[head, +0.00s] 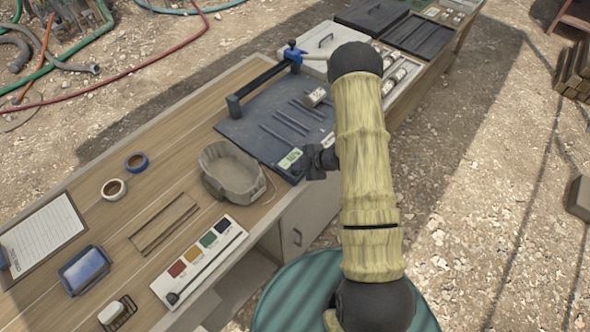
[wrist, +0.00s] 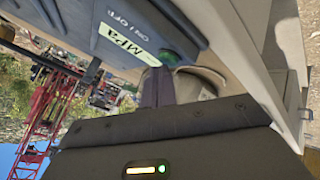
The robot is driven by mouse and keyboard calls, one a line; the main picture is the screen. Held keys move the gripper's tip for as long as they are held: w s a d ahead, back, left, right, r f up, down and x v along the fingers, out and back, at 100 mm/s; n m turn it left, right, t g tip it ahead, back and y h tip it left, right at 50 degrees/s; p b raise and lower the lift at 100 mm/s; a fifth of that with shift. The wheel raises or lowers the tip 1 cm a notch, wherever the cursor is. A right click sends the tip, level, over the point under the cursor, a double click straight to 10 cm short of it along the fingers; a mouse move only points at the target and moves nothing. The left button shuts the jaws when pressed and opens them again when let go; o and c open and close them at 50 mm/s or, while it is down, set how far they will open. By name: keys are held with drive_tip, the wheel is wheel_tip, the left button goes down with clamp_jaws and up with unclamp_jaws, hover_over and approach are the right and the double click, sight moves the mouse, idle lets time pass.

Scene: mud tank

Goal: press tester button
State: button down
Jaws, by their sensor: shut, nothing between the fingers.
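The tester is a dark slate-grey plate (head: 262,130) on the wooden workbench, with a pale green "MPa" display (head: 290,158) at its near corner. In the wrist view its edge (wrist: 95,28) carries "ON / OFF" lettering and the MPa label (wrist: 132,46). A round green button (wrist: 180,55) sits beside that label. My gripper (head: 312,162) is shut and empty at the tester's near corner. In the wrist view my gripper's fingertips (wrist: 160,72) are right by the button; whether they touch it I cannot tell. In the head view the button is not made out.
A grey basin (head: 228,176) stands just left of the tester. A colour chart (head: 200,258), tape rolls (head: 114,189) and a clipboard (head: 42,240) lie further left.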

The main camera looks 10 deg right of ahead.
idle(0.4)
drive_tip(key=shift+r+p, duration=0.3)
drive_tip(key=shift+r, duration=0.1)
drive_tip(key=shift+r+p, duration=2.1)
drive_tip(key=shift+r, duration=0.9)
